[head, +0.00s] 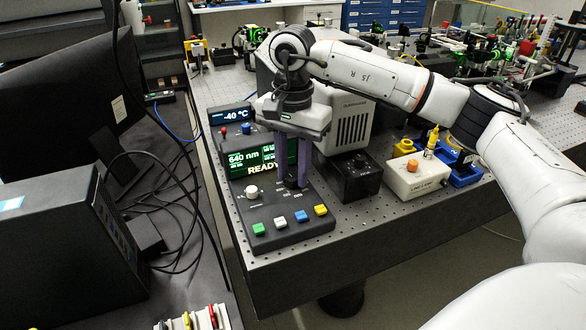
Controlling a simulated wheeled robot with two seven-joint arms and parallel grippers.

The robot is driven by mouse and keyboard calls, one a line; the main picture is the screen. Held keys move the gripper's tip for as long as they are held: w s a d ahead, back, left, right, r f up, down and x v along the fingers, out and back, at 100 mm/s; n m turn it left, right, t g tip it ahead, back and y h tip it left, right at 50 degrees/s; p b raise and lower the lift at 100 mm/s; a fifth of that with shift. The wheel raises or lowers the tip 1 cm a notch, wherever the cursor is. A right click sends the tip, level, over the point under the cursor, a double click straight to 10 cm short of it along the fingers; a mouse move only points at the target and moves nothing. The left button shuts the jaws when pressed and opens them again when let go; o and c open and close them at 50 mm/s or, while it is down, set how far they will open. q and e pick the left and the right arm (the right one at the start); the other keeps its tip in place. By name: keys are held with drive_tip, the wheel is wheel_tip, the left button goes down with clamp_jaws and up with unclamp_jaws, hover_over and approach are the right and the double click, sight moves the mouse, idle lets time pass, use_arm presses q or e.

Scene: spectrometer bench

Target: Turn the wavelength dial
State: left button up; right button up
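The spectrometer control console (290,232) stands at the near left corner of the perforated bench. Its green screen (240,163) reads 640 nm and READY. A dark dial (291,187) sits on the console's top, partly hidden by my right gripper (292,181). That gripper points down, with its two purple fingers apart, one on each side of the dark dial. I cannot tell whether they touch it. A white knob (252,191) is to the left, clear of the fingers. My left gripper is not in view.
Green (259,229), white, blue and yellow buttons line the console's front. A -40 °C display (231,116) stands behind. A black box (352,176) and a white box with an orange knob (416,178) are to the right. A monitor and cables fill the left desk.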

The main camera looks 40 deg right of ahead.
sight(293, 176)
drive_tip(key=shift+o, duration=0.9)
wheel_tip(293, 176, up, 10)
drive_tip(key=shift+r, duration=0.15)
